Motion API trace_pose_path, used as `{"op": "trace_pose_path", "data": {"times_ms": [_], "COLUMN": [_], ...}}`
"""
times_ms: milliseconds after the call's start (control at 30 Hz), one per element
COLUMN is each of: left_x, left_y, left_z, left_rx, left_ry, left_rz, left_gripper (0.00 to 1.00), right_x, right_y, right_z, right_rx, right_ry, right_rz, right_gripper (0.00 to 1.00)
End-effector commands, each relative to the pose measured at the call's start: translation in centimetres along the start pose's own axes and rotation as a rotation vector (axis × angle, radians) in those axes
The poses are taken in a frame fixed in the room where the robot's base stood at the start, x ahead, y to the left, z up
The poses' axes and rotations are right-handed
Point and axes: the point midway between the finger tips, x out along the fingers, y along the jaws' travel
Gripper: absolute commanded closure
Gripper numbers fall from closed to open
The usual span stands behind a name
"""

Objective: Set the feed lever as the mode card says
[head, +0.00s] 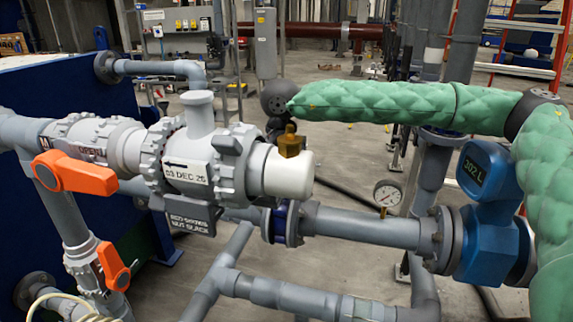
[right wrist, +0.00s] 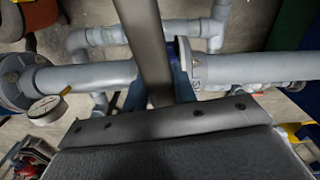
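A large orange lever (head: 75,175) sits at the front of the grey pipework at left in the head view. It lies nearly level, beside red lettering that seems to read OPEN. A smaller orange lever (head: 113,265) sits below, on a descending pipe, and slants. Which is the feed lever I cannot tell. A white plate (head: 187,173) with an arrow reads about "03 DEC 25". A dark plate (head: 188,216) below has lettering too small to read surely; no mode card is clearly identifiable. My right arm, in a green sleeve, ends near a dark gripper (head: 276,112), fingers mostly hidden. My left gripper is out of view.
A blue meter (head: 490,215) showing about 302 L stands at right. A pressure gauge (head: 387,193) rises from the front pipe; it also shows in the right wrist view (right wrist: 47,109). A brass fitting (head: 291,141) and white cylinder (head: 288,172) lie below my right gripper.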

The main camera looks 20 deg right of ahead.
Motion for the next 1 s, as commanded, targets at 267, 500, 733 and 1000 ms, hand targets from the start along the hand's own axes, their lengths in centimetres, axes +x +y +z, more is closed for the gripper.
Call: {"op": "trace_pose_path", "data": {"times_ms": [267,500,733,1000], "left_x": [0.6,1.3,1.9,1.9], "left_y": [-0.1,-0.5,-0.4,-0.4], "left_z": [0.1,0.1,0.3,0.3], "left_rx": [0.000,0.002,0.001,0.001], "left_ry": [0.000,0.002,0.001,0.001], "left_rz": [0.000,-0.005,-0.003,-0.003], "left_gripper": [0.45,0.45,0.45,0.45], "right_x": [0.2,0.1,0.0,-0.1], "right_y": [-0.6,-1.4,-2.5,-2.6], "right_z": [0.0,-0.1,-0.2,-0.2], "right_rx": [0.043,0.140,0.235,0.237], "right_ry": [0.000,0.000,0.000,0.001], "right_rz": [0.000,-0.001,-0.002,-0.005], "right_gripper": [1.00,1.00,1.00,0.56]}}
